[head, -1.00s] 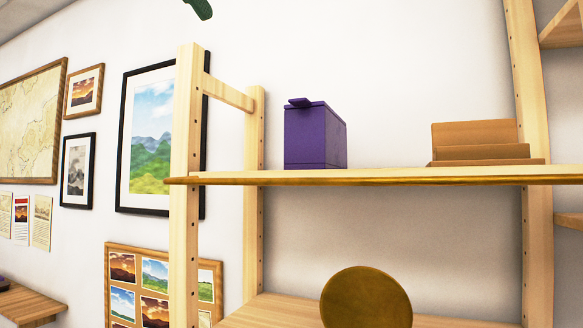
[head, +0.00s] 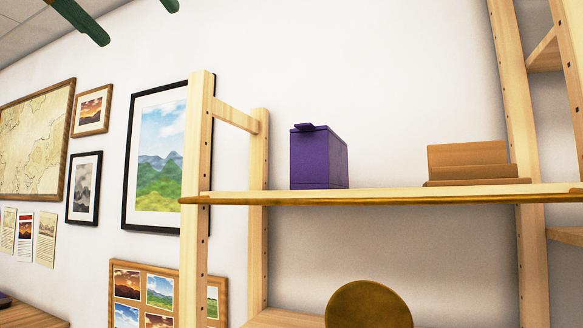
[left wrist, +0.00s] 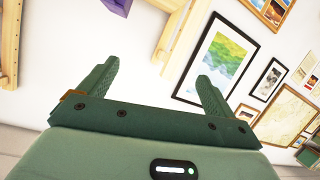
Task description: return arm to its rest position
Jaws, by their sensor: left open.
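My left gripper (head: 125,22) shows at the top left of the head view as two dark green fingertips, set well apart. It is up in front of the white wall, above the framed prints and left of the shelf. In the left wrist view my left gripper (left wrist: 157,90) has its two fingers spread with nothing between them. Most of the left arm is outside the head view. My right gripper is in neither view.
A wooden shelf unit (head: 400,196) carries a purple box (head: 318,157) and a stepped brown stand (head: 468,162). A round brown object (head: 368,305) is below. Framed prints, including a landscape (head: 159,150), hang on the wall at left. The wall above the shelf is clear.

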